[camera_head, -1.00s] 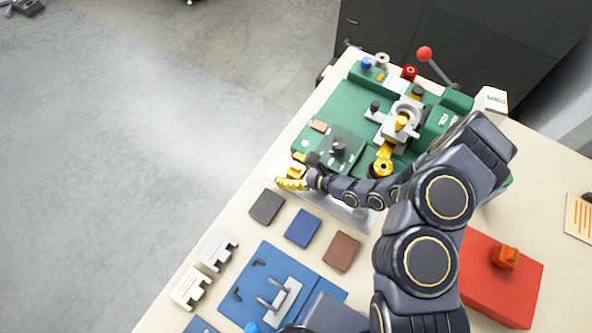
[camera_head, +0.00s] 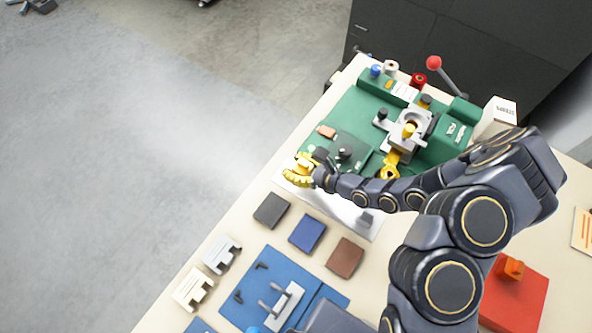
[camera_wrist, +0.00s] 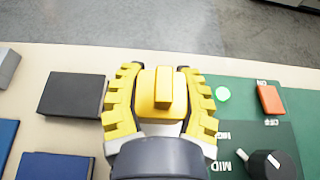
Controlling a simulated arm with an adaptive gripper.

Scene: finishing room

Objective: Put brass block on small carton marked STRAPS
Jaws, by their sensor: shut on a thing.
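My gripper (camera_head: 300,170) is at the front-left edge of the green fixture, near the table's left edge. In the wrist view its yellow fingers (camera_wrist: 160,72) are closed on both sides of the brass block (camera_wrist: 163,95), a yellow block with a raised bar on top. In the head view the block is hard to tell apart from the yellow fingers. A small white carton (camera_head: 496,116) stands at the back right, behind the green fixture. Its dark lettering is too small to read, and my arm covers its lower part.
The green fixture (camera_head: 345,118) with a grey clamp and a red-knobbed lever (camera_head: 434,63) lies between gripper and carton. Black (camera_head: 271,210), blue (camera_head: 307,233) and brown (camera_head: 345,257) blocks lie in front. A red box (camera_head: 515,300) is at right.

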